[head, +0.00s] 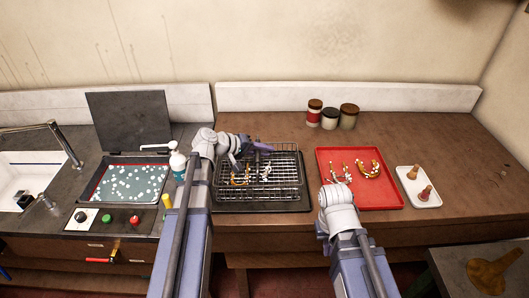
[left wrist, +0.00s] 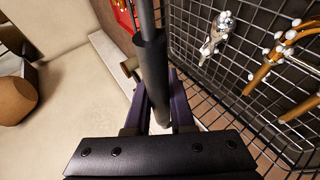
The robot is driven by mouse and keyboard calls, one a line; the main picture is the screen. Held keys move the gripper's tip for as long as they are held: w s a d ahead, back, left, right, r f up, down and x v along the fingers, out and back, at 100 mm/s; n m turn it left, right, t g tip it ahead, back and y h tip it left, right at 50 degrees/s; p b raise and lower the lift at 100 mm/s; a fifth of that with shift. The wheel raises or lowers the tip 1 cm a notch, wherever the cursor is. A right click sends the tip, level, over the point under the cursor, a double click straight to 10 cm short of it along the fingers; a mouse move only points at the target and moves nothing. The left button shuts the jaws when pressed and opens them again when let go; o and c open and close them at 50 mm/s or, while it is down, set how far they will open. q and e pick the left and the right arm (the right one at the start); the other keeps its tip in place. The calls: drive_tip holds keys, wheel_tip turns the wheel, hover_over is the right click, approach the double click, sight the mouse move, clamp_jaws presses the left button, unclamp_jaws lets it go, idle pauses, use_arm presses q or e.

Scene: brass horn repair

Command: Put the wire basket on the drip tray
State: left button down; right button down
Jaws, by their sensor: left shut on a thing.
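The wire basket (head: 287,190), a dark mesh basket with silver and brass horn parts in it, is over the black drip tray (head: 262,207) in the middle of the bench. I cannot tell whether it touches the tray or hangs just above it. My left gripper (head: 262,147) is at the basket's far side, shut on its dark handle bar. In the left wrist view the fingers (left wrist: 160,115) close around the handle (left wrist: 152,70), with the basket's mesh (left wrist: 190,75) to the right. My right arm reaches in beside the basket, but its gripper does not show.
A red tray (head: 390,197) with brass parts and a small white tray (head: 432,200) lie to the right. Several jars (head: 330,118) stand behind. An open-lidded bath (head: 130,183) and a spray bottle (head: 177,162) are left.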

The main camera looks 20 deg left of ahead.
use_arm(q)
drive_tip(key=shift+f, duration=0.2)
drive_tip(key=c, duration=0.8)
unclamp_jaws()
drive_tip(key=shift+r, duration=0.1)
drive_tip(key=shift+o, duration=0.2)
drive_tip(key=p+v, duration=0.6)
drive_tip(key=v, duration=0.6)
drive_tip(key=shift+a, duration=0.1)
